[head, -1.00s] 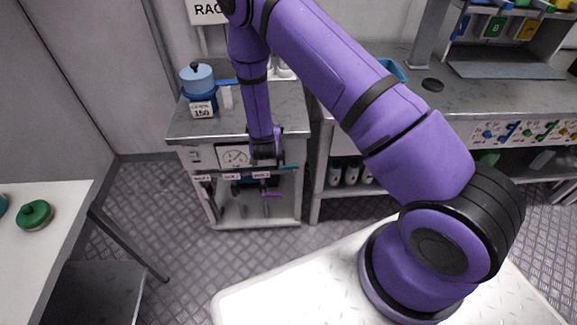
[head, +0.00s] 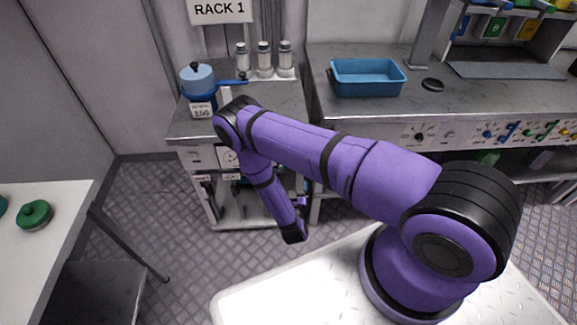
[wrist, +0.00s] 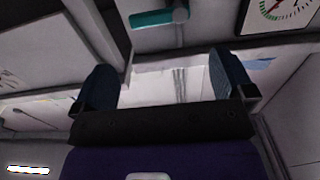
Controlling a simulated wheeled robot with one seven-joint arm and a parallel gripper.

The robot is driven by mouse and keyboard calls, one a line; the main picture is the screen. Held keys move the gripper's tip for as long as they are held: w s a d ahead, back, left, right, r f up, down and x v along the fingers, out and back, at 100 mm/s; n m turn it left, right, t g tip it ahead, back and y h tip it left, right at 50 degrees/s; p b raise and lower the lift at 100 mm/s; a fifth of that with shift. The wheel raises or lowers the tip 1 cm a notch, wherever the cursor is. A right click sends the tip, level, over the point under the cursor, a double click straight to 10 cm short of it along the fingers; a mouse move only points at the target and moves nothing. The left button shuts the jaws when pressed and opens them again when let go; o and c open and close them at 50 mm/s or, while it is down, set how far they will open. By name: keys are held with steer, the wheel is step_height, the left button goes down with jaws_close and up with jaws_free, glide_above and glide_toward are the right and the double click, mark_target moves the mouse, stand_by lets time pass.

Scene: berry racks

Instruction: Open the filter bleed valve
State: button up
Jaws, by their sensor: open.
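A teal lever handle (wrist: 158,18) with a grey round end is on the bench front, at the top of the wrist view. It lies roughly sideways beside a dial gauge (wrist: 284,12). I cannot read a label naming it as the filter bleed valve. My arm hides it in the head view. My gripper (wrist: 165,82) is open and empty, its two dark fingers spread, apart from the lever. In the head view the fingers are not clear. A blue pot-like housing (head: 198,80) with a blue side handle (head: 230,83) and a tag reading 150 stands on the bench top.
Several grey-capped bottles (head: 264,60) stand on the bench (head: 283,98) under a RACK 1 sign (head: 220,10). A blue tray (head: 368,92) sits on the right counter. A white table (head: 60,203) with a green knob-topped object (head: 35,214) is at left. Floor between is clear.

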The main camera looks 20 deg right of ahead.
steer(key=x, duration=1)
steer(key=shift+w+d, duration=0.1)
steer(key=shift+w, duration=0.2)
steer(key=c, duration=1)
